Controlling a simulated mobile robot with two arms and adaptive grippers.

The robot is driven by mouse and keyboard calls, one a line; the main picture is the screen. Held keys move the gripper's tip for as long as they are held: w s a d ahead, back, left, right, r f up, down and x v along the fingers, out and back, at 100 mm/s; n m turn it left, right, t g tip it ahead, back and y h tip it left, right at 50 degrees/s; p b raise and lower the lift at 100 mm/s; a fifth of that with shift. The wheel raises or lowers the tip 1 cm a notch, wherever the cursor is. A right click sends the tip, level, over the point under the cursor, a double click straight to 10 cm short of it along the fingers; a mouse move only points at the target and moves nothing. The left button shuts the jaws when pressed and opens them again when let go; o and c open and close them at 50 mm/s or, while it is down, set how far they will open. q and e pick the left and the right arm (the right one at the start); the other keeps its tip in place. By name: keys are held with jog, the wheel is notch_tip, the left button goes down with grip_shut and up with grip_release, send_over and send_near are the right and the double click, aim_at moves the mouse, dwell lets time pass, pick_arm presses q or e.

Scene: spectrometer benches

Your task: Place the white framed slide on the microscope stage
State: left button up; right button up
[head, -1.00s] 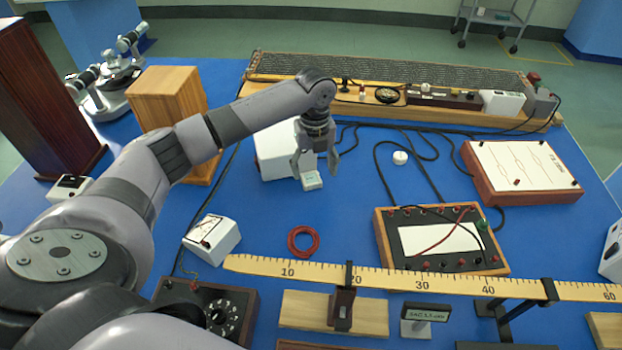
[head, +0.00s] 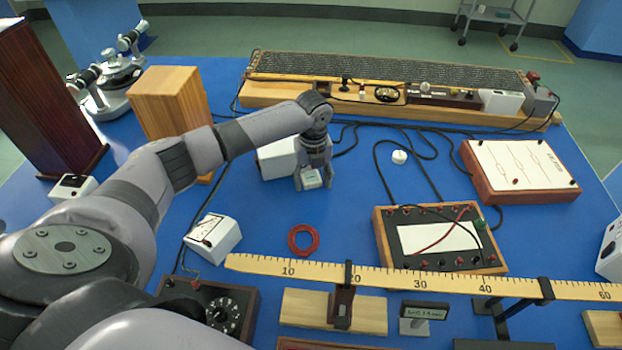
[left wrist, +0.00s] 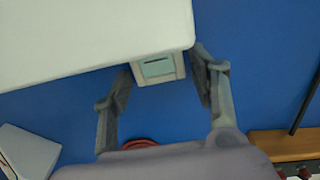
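A small white framed piece with a pale grey-green window, which looks like the slide (head: 311,179), sits on the blue table by the front right corner of a white box. It also shows in the left wrist view (left wrist: 158,68), partly hidden by the box. My left gripper (head: 314,182) is low over it, fingers on either side. In the left wrist view the fingers (left wrist: 163,86) are apart, with narrow gaps beside the slide. I cannot make out a microscope stage for certain; a grey instrument with two tubes (head: 112,88) stands at the back left. My right gripper is out of view.
The white box (head: 275,160) stands close beside my left gripper. A wooden block (head: 168,100) is behind my left arm. A red wire coil (head: 303,240), a white meter (head: 213,237) and a long ruler (head: 400,279) lie nearer. Black cables cross the table behind.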

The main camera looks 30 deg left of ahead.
aim_at(313, 182)
pick_arm(q)
jog(key=c, duration=1)
jog(key=shift+r, duration=0.1)
notch_tip(313, 182, up, 20)
jog(key=b, duration=0.1)
jog(key=shift+s+d+f+n, duration=1.15)
jog(key=shift+s+d+n, duration=1.45)
jog(key=shift+n, duration=1.8)
jog(key=shift+s+d+f+n, duration=1.1)
jog(key=shift+s+d+n, duration=0.6)
jog(key=shift+s+n, duration=2.25)
jog(key=shift+s+d+f+n, duration=1.15)
jog(key=shift+s+d+n, duration=1.2)
jog(key=shift+n, duration=2.5)
jog(key=shift+s+a, duration=0.15)
jog(key=shift+s, duration=0.1)
